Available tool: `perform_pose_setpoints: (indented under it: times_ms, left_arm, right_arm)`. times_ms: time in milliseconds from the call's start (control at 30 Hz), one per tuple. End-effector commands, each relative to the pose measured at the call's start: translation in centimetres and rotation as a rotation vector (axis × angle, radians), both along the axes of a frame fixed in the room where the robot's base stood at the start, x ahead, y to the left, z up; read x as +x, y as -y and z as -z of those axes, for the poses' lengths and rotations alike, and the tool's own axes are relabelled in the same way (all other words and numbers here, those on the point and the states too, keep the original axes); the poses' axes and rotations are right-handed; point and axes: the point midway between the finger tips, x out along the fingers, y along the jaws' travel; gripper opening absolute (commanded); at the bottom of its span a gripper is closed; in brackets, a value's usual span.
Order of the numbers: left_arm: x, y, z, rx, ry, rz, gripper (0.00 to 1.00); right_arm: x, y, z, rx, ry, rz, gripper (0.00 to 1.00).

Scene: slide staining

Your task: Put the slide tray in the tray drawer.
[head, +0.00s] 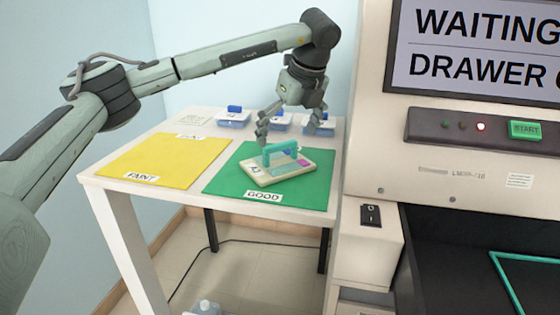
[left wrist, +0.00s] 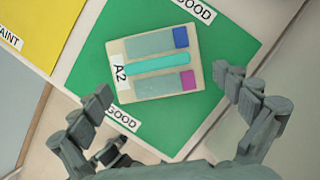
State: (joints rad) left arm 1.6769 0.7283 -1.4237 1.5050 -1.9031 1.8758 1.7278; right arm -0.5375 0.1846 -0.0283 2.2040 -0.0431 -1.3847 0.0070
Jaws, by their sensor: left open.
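The slide tray (head: 284,174) is a cream plate with a teal arched handle (head: 281,150), an A2 label and two slides, one blue-ended and one pink-ended. It lies at a slight angle on the green GOOD mat (head: 225,184). It also shows in the left wrist view (left wrist: 196,55). My left gripper (head: 290,126) is open and empty above the tray, fingers pointing down. In the left wrist view its fingertips (left wrist: 170,95) are spread on either side of the tray, apart from it. A dark recess with a teal outline (head: 507,282), possibly the tray drawer, is at lower right, cut off by the frame.
Several small blue-and-white containers (head: 233,118) stand along the table's back edge. The cream machine (head: 440,170) stands right of the table, with a START button (head: 524,130) and a screen reading WAITING DRAWER (head: 485,45).

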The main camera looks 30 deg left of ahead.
Motion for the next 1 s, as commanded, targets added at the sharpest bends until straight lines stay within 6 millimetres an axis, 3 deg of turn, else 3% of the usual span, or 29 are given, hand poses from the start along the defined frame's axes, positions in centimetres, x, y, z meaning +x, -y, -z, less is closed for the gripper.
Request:
perform_pose_setpoints:
  times_ms: [333,633,1000]
  left_arm:
    - [0.7,-2.1,4.2,0.0,-0.003,0.001,1.0]
    - [0.8,-2.2,4.7,-0.001,-0.002,0.002,1.0]
    - [0.8,-2.2,4.6,0.0,-0.001,0.002,0.54]
  right_arm:
    - [0.3,-0.1,1.4,0.008,-0.005,-0.002,0.4]
    - [0.3,0.0,1.6,0.008,-0.006,-0.001,0.4]
    - [0.3,-0.1,1.6,0.008,-0.005,-0.002,0.4]
